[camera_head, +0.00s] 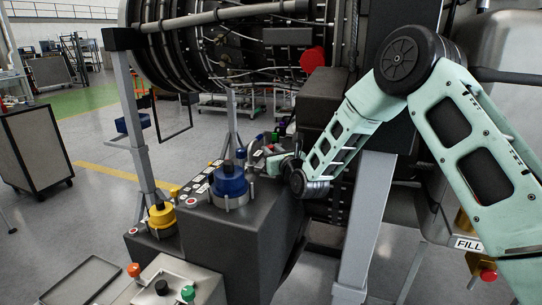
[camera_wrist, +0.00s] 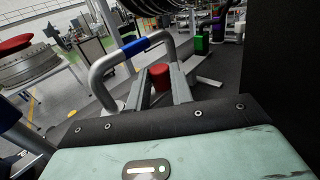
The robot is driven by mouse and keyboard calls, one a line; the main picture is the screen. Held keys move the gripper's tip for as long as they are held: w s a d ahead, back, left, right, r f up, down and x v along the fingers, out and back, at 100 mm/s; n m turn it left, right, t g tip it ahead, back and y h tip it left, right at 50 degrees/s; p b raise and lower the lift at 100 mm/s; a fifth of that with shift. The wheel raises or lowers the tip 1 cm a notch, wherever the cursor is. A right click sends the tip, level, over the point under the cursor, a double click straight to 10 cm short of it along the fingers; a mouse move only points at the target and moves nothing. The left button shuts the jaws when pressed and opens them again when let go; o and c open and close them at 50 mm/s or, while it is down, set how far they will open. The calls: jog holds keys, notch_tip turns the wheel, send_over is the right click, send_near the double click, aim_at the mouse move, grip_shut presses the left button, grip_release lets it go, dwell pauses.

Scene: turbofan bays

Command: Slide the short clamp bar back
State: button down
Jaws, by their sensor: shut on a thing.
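My gripper (camera_wrist: 161,70) shows in the wrist view as two grey fingers, with a red cylindrical knob (camera_wrist: 160,77) between them. It is shut on this knob. A grey bent bar with a blue sleeve (camera_wrist: 134,48) arches just beyond and to the left of the fingers. The frames do not show clearly which part is the short clamp bar, or how the knob joins it. In the head view my gripper (camera_head: 268,153) is small and partly hidden, low beside the engine and behind the blue round fixture (camera_head: 229,182).
The blue fixture stands on a dark block (camera_head: 240,235) close to my gripper. A yellow fixture (camera_head: 161,215) and a panel with coloured buttons (camera_head: 170,283) are nearer left. The engine (camera_head: 230,50) hangs above, and a grey stand leg (camera_head: 366,220) rises close to my arm.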

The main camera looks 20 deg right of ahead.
jog(key=shift+s+d, duration=0.15)
jog(key=shift+d, duration=0.1)
jog(key=c, duration=1.2)
grip_release()
jog(key=shift+s+d, duration=0.1)
jog(key=s+d+b, duration=0.2)
jog(key=s+b, duration=0.4)
jog(key=s, duration=1.1)
jog(key=shift+d, duration=0.35)
jog(key=shift+s, duration=0.1)
